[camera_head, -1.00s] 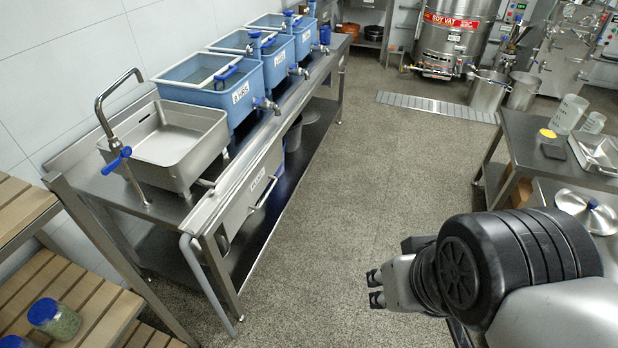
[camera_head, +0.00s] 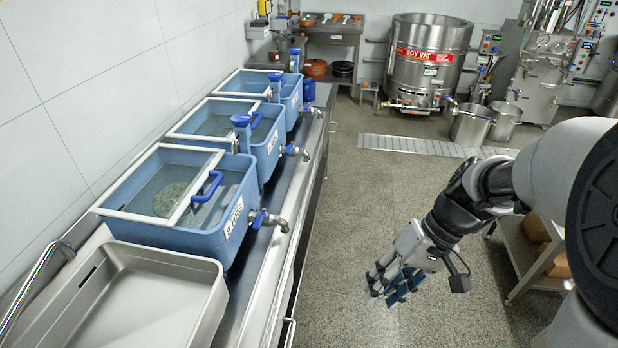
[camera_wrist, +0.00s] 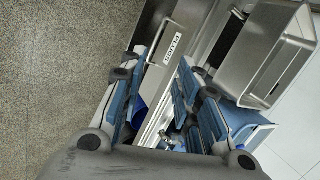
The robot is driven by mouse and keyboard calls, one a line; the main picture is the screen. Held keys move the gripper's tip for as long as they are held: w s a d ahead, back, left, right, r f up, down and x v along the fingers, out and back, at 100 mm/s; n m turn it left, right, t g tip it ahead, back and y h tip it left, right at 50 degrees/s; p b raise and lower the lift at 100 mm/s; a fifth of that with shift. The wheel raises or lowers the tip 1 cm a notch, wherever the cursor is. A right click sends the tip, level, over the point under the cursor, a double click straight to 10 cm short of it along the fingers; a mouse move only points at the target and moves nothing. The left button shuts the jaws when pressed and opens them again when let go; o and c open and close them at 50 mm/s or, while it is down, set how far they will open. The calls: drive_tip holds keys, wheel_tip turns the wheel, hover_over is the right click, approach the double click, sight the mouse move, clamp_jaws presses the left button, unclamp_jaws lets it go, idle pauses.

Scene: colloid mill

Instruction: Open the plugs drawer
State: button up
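The plugs drawer (camera_wrist: 172,58) is a flat steel front with a white label reading PLUGS (camera_wrist: 177,45) in the wrist view. A slim bar handle (camera_wrist: 158,38) runs along its front. In the head view only the handle (camera_head: 290,328) shows under the counter's edge at the bottom. My gripper (camera_head: 386,284) is in mid-air over the aisle, right of the counter and apart from it. In the wrist view, its blue-padded fingers (camera_wrist: 160,95) stand wide apart with nothing held between them. The drawer is seen beyond them and looks shut.
Blue tubs (camera_head: 188,195) with taps (camera_head: 268,220) stand along the counter. A steel sink (camera_head: 140,300) is at the near end. A floor drain grate (camera_head: 430,147) and soy vat (camera_head: 428,60) are at the back. The aisle floor (camera_head: 350,215) is clear.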

drive_tip(key=w+f+g+y+p, duration=0.1)
drive_tip(key=w+f+y, duration=0.25)
drive_tip(key=f, duration=0.55)
drive_tip(key=m+t+y+p, duration=0.3)
drive_tip(key=t+y, duration=0.1)
drive_tip(key=y, duration=0.3)
approach(289, 345)
drive_tip(key=b+x, duration=0.1)
drive_tip(key=x, duration=0.2)
drive_tip(key=b+x, duration=0.1)
drive_tip(key=x, duration=0.2)
drive_tip(key=b+x, duration=0.1)
drive_tip(key=x, duration=0.3)
drive_tip(key=shift+f, duration=0.35)
drive_tip(key=shift+c, duration=0.2)
clamp_jaws()
